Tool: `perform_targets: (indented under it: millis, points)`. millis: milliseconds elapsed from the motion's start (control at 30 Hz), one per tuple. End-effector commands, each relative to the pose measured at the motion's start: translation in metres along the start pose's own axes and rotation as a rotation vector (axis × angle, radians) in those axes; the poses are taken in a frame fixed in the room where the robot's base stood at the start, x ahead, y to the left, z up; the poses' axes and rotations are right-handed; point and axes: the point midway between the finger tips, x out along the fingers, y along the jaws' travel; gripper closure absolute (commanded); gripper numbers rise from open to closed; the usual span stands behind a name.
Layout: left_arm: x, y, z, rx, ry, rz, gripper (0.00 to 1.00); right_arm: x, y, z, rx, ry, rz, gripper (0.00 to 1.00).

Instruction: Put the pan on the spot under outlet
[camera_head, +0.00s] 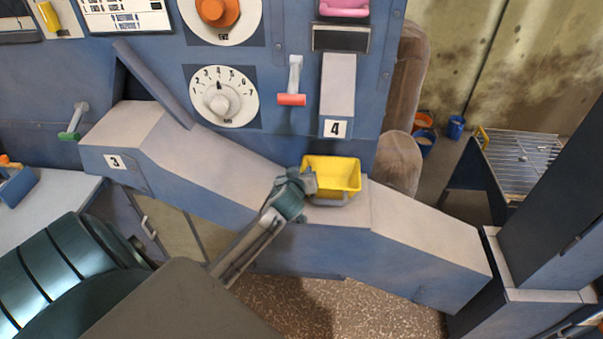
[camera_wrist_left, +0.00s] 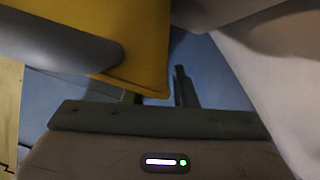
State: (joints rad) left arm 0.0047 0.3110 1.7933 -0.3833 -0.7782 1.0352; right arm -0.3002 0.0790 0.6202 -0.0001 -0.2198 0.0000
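The yellow pan (camera_head: 331,173) is at the blue ledge below the chute marked 4, upright with its open top facing up. A grey handle (camera_head: 328,202) shows on its near side. My left gripper (camera_head: 309,181) is at the pan's left side, very close to or touching it. In the left wrist view the pan (camera_wrist_left: 150,50) and its grey handle (camera_wrist_left: 65,38) fill the upper left. The left gripper's fingers (camera_wrist_left: 156,92) stand a little apart, and the pan hides part of one. I cannot tell whether they grip it. The outlet (camera_head: 338,88) is above the pan.
The sloping ledge (camera_head: 430,240) continues down to the right. A red-handled lever (camera_head: 291,98) and a dial (camera_head: 221,97) are on the panel above. A dark column (camera_head: 555,200) stands at the right.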

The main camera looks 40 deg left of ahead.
Motion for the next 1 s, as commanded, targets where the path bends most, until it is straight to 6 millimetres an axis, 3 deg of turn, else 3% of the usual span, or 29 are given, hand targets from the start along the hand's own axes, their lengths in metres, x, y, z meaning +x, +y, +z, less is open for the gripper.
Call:
perform_targets:
  millis: [133,267,700,1000]
  points:
    - [-0.005,0.0,-0.001,0.0,0.0,0.0,0.75,0.001,0.001,0.0,0.0,0.0,0.001,0.64]
    - [-0.022,0.0,0.0,0.0,0.001,0.001,0.75,0.006,0.001,0.001,-0.001,0.0,0.001,0.64]
    - [-0.104,0.0,0.0,-0.002,0.0,0.0,0.75,0.024,0.0,0.002,-0.001,0.0,0.002,0.64]
    - [-0.121,0.0,-0.002,0.0,0.0,-0.001,0.75,0.026,0.0,0.003,-0.001,0.0,0.002,0.64]
